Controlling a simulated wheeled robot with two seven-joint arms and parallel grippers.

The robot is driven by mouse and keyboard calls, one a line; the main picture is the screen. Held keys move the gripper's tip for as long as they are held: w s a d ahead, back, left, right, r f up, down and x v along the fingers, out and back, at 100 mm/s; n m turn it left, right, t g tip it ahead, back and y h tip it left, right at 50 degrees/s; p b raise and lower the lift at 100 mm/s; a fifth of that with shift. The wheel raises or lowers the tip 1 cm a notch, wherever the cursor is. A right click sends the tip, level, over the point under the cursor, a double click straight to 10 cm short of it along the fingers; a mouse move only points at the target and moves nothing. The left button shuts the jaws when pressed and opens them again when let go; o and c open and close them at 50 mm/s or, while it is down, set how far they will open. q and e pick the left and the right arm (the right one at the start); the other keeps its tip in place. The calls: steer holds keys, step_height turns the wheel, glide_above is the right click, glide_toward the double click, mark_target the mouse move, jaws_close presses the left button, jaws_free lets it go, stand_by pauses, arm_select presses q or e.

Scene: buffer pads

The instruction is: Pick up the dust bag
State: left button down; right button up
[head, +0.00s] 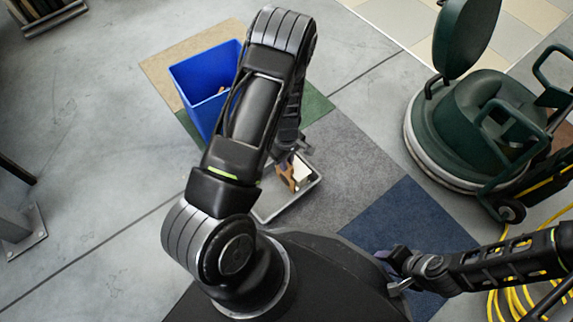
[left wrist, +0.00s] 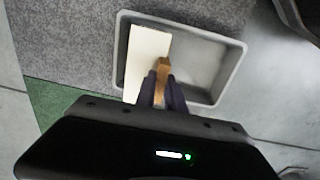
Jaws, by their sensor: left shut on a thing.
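The dust bag is a flat cream piece (left wrist: 145,58) with a brown part (left wrist: 163,68) at its side, seen over a grey tray (left wrist: 215,39) in the left wrist view. In the head view the cream part (head: 301,171) and brown part (head: 288,179) show at the tray (head: 262,214). My left gripper (head: 285,159) points down and is shut on the brown part; its dark fingers (left wrist: 162,88) show in the wrist view. I cannot tell whether the bag touches the tray floor. My right gripper (head: 397,270) is low at the right, away from the tray; its jaw opening is unclear.
A blue bin (head: 196,84) stands behind my left arm. A green floor machine (head: 480,125) stands at the right, with a yellow hose (head: 515,305) below it. Coloured carpet squares (head: 345,160) cover the middle floor. Grey floor at the left is mostly clear.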

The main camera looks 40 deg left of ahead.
arm_select(q)
step_height(320, 180, up, 6)
steer(key=shift+f+p, duration=0.15)
steer(key=shift+p, duration=0.85)
